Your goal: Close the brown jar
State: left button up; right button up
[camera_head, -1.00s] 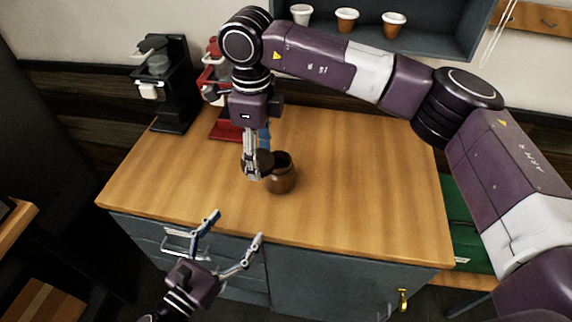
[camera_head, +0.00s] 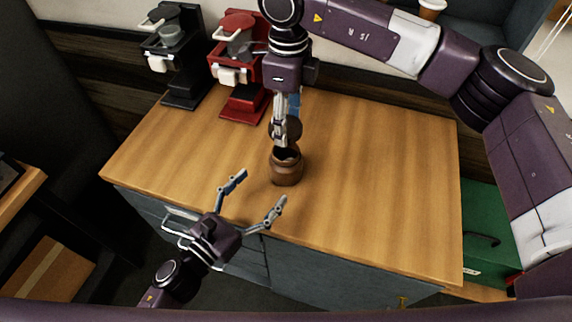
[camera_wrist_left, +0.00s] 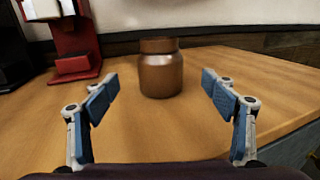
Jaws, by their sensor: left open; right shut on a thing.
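The brown jar (camera_head: 286,171) stands upright on the wooden counter, its dark mouth open at the top. It also shows in the left wrist view (camera_wrist_left: 160,76), centred beyond the open fingers. My right gripper (camera_head: 279,136) points down just above the jar, shut on a dark round lid (camera_head: 293,128). The lid looks tilted and apart from the rim; the fingers partly hide it. My left gripper (camera_head: 261,188) is open and empty at the counter's front edge, lower left of the jar. Its two fingers show in the left wrist view (camera_wrist_left: 160,100), not touching the jar.
A red coffee machine (camera_head: 240,105) and a black one (camera_head: 180,100) stand at the counter's back left. The wooden counter (camera_head: 380,190) is clear to the jar's right. A green case (camera_head: 486,235) sits beyond its right edge.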

pick_arm(q)
jog(key=x, duration=1.1)
jog(key=shift+w, duration=0.1)
pick_arm(e)
jog(key=shift+w+d, duration=0.1)
pick_arm(q)
jog(key=shift+c, duration=0.4)
jog(key=c, duration=1.7)
pick_arm(e)
send_over(286, 163)
jog(key=w, duration=0.3)
jog(key=shift+d+f, duration=0.2)
jog(key=shift+f, duration=2.3)
jog(key=shift+f, duration=0.9)
jog(key=shift+f, duration=0.55)
